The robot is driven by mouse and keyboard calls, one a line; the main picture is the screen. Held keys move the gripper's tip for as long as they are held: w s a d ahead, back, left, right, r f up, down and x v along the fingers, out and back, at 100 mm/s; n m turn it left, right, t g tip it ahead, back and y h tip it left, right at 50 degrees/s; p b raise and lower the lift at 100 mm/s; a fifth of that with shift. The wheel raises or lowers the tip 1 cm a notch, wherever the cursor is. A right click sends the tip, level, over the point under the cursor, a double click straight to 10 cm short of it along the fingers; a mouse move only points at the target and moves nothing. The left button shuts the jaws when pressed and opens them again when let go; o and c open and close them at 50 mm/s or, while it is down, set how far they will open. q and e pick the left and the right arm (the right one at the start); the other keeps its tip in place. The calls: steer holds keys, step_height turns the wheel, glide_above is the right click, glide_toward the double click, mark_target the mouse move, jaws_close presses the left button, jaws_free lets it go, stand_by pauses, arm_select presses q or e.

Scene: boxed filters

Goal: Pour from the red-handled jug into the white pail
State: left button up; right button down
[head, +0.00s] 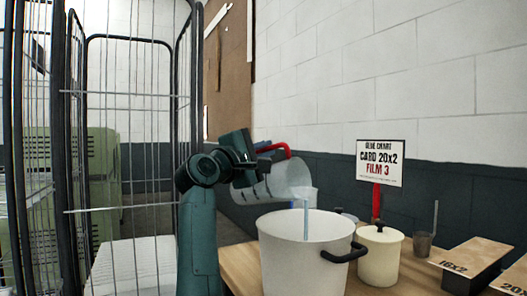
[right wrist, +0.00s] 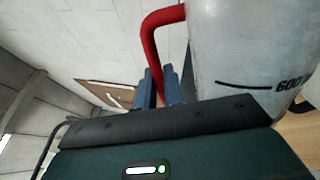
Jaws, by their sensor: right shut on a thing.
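The clear jug with the red handle (head: 285,179) is tipped over toward the right, its mouth above the white pail (head: 290,255). A thin pale stream falls from the jug's mouth into the pail's opening. The pail stands upright on the wooden table and has a dark side handle. My right gripper (head: 266,148) is shut on the jug's red handle; in the right wrist view its blue fingers (right wrist: 160,88) are at the handle (right wrist: 151,45), beside the jug's wall (right wrist: 235,50) with a 600 mark. My left gripper is not in view.
A cream lidded pot (head: 380,260) stands close right of the pail. A wire cage trolley (head: 125,150) stands at the left. The bare table (head: 240,265) shows left of the pail.

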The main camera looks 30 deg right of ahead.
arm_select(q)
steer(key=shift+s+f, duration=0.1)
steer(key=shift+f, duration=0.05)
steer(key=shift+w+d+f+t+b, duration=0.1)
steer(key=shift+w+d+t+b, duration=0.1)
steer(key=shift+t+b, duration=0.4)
arm_select(e)
steer(key=shift+s+d+m, duration=0.1)
steer(key=shift+s+m, duration=0.4)
steer(key=shift+m, duration=0.1)
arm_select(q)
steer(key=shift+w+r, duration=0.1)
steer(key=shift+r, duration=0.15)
